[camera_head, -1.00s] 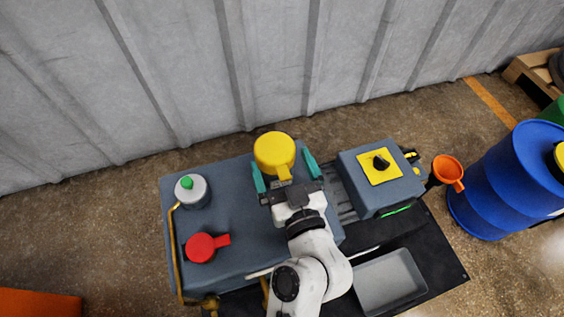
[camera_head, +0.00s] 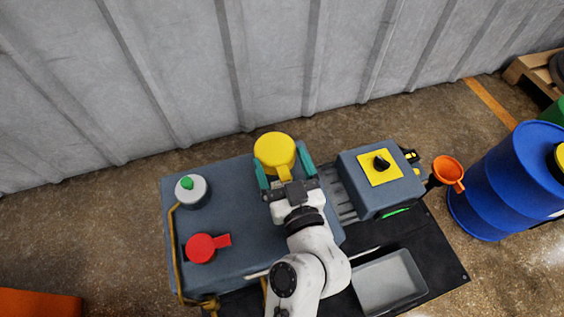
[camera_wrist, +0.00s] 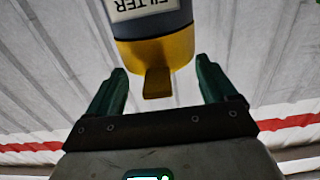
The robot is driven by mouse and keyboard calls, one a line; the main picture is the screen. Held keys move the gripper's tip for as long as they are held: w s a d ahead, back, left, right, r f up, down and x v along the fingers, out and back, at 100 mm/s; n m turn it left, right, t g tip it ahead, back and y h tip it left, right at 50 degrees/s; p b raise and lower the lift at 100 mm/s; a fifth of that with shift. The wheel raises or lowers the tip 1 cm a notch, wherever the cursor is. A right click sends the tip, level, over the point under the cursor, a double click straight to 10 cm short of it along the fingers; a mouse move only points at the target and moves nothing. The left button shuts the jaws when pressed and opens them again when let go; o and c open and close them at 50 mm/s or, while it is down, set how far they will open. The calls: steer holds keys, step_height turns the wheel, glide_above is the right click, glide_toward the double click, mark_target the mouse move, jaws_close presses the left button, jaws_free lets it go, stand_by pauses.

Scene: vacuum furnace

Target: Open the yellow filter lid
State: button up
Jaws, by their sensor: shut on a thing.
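The yellow filter lid (camera_head: 275,150) is a round cap with a short tab, at the back edge of the machine's grey-blue top. In the wrist view the lid (camera_wrist: 165,57) sits on a grey body with a white label reading FILTER, and its tab hangs between my fingers. My gripper (camera_head: 284,168) has its green fingers on either side of the lid. In the wrist view my gripper (camera_wrist: 161,72) is shut on the lid, with the fingertips at its two sides. The lid looks closed. The exact contact is hard to see.
A red handle (camera_head: 202,248) and a grey cap with a green knob (camera_head: 190,190) stand on the left. A box with a black knob on a yellow plate (camera_head: 381,164) stands right. A ribbed wall (camera_head: 200,70) is behind.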

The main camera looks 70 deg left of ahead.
steer(key=shift+c, duration=1.1)
steer(key=shift+r+p, duration=0.1)
steer(key=shift+p, duration=0.2)
